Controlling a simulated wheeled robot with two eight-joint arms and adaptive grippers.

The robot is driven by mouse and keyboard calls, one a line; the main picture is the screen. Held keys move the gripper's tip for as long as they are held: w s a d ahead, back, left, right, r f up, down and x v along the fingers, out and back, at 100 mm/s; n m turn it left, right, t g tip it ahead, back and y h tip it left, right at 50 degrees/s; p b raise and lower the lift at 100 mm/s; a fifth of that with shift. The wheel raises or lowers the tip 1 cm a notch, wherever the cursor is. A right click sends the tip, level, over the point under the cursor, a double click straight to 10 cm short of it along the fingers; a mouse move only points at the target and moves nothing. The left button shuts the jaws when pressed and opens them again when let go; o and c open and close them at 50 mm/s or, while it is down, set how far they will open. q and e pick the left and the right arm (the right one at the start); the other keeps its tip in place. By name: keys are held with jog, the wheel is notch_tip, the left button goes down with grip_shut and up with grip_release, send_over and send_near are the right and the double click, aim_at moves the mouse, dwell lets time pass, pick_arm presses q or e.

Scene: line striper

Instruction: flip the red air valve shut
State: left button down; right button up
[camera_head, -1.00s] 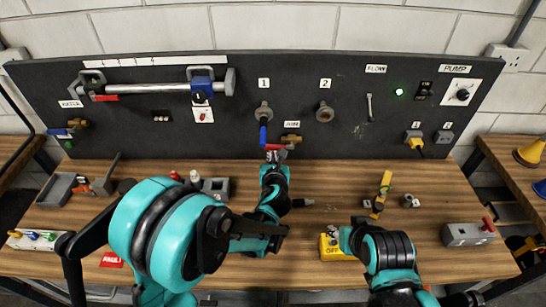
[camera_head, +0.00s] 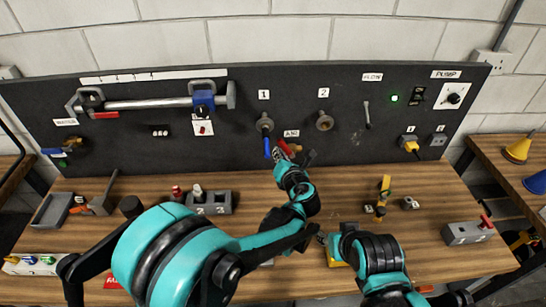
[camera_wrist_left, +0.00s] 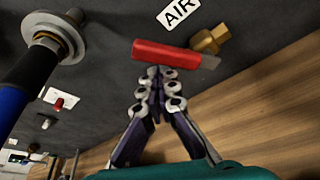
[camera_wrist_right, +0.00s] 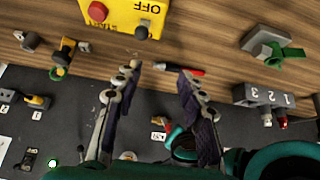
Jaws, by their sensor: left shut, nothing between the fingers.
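The red air valve handle (camera_head: 284,147) sits on the dark panel under the AIR label (camera_head: 292,133). It is tilted, its free end up and to the left. In the left wrist view the red handle (camera_wrist_left: 165,52) runs across just beyond my fingertips, with a brass valve body (camera_wrist_left: 208,40) by its right end. My left gripper (camera_head: 279,157) is shut and empty, right at the handle; in the left wrist view its tips (camera_wrist_left: 157,72) overlap the lower edge of the handle. I cannot tell whether they touch. My right gripper (camera_wrist_right: 160,70) is open and empty over the bench.
A yellow OFF button box (camera_wrist_right: 120,15) stands near my right gripper. A numbered grey block (camera_head: 208,203) is on the bench. The bench right of centre has free room.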

aim_at(289, 149)
pick_arm(q)
jog(key=shift+d+r, duration=0.8)
jog(key=shift+d, duration=0.25)
jog(key=shift+d+r, duration=0.25)
jog(key=shift+d, duration=0.35)
pick_arm(e)
jog(key=shift+a+r, duration=0.1)
jog(key=shift+r, duration=0.15)
pick_arm(q)
jog(key=shift+d+r, duration=0.1)
jog(key=shift+d, duration=0.1)
